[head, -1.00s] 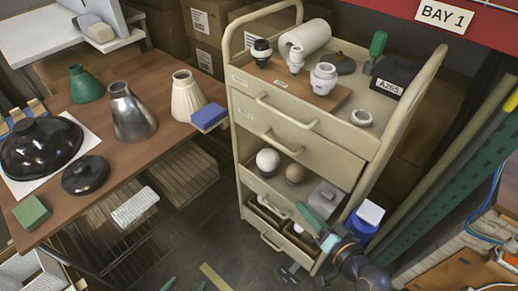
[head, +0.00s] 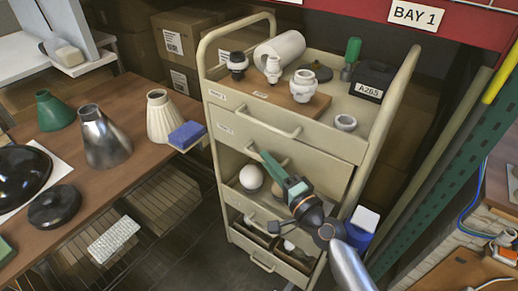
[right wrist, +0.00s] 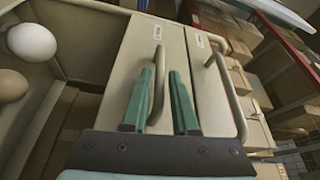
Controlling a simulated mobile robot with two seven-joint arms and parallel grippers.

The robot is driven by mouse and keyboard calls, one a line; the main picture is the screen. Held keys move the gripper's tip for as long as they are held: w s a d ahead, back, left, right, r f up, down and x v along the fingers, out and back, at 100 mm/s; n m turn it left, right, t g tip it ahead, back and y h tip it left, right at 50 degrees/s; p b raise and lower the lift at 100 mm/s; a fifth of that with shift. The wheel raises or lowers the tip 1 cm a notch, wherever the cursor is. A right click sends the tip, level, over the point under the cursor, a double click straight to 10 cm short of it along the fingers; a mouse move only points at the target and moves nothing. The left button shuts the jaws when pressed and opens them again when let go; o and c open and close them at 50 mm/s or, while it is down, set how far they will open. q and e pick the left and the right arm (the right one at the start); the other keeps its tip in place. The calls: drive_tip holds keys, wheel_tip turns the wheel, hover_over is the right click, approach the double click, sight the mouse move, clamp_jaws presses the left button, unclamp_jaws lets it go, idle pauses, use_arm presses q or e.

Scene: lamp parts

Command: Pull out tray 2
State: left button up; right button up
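The cream cart (head: 214,172) has two closed drawers under its top. Tray 2 is the lower drawer, its front (head: 232,137) above an open shelf; it also shows in the right wrist view (right wrist: 125,75). Its handle (right wrist: 158,85) lies between my right gripper's fingers (right wrist: 163,98), nearer the left finger. I cannot tell whether a finger touches the handle. My left gripper is out of view.
The top drawer's handle (head: 268,130) is just above; it also shows in the right wrist view (right wrist: 228,85). Bulbs (head: 251,177) sit on the shelf below. Loose lamp parts and a black box (head: 368,82) stand on the cart top. A table (head: 125,175) is at left.

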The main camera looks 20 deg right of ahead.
drive_tip(key=shift+x, duration=2.35)
clamp_jaws()
